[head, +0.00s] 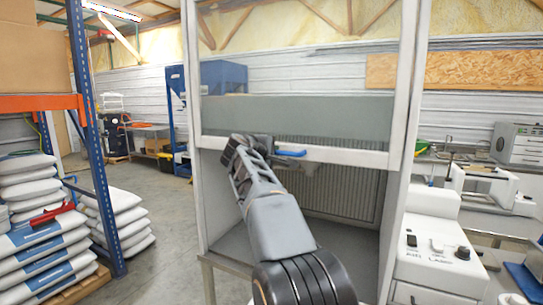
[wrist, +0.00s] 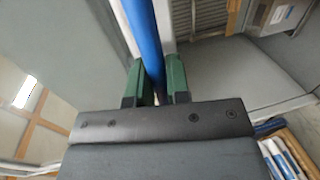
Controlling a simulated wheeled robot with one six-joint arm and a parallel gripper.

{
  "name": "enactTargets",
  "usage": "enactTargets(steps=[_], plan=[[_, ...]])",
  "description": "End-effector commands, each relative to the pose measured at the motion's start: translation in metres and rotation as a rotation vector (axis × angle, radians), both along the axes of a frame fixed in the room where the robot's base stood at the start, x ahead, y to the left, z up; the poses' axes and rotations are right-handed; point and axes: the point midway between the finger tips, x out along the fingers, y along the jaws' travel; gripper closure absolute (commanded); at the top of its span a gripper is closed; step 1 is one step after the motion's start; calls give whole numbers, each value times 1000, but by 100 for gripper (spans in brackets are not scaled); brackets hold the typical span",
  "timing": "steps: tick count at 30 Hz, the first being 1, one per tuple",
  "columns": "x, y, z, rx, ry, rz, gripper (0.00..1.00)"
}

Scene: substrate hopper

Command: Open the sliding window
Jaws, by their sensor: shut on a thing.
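The sliding window (head: 345,156) is a clear pane with a white bottom rail, set in a tall white-framed cabinet. Its rail stands about midway up the cabinet front, with an open gap below it. A blue handle (head: 291,153) sits on the rail. My gripper (head: 268,146) is at the rail, shut on this handle. In the wrist view, the blue handle (wrist: 144,40) runs between the green-padded fingers of my gripper (wrist: 158,82). In the head view, my arm hides part of the rail and the handle's left end.
The cabinet's grey floor (head: 350,240) and ribbed back wall (head: 345,190) show below the window. A white machine (head: 435,250) stands close on the right. Blue shelving (head: 88,140) with stacked white sacks (head: 40,250) is at left. Open floor (head: 165,205) lies between.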

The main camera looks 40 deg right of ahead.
Motion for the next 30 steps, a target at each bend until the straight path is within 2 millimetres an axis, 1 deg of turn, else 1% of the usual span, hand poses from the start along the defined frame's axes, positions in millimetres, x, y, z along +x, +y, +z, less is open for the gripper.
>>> enactTargets(steps=[1, 3, 14, 15, 22, 23, 30], plan=[[0, 0, 6, 0, -1, 0, 100], [0, 0, 7, -1, 0, 0, 100], [0, 0, 7, 0, 0, 0, 100], [0, 0, 7, 0, 0, 0, 82], [0, 0, 7, 0, 0, 0, 60], [0, 0, 7, 0, 0, 0, 59], [0, 1, 7, 0, 0, 0, 59]])
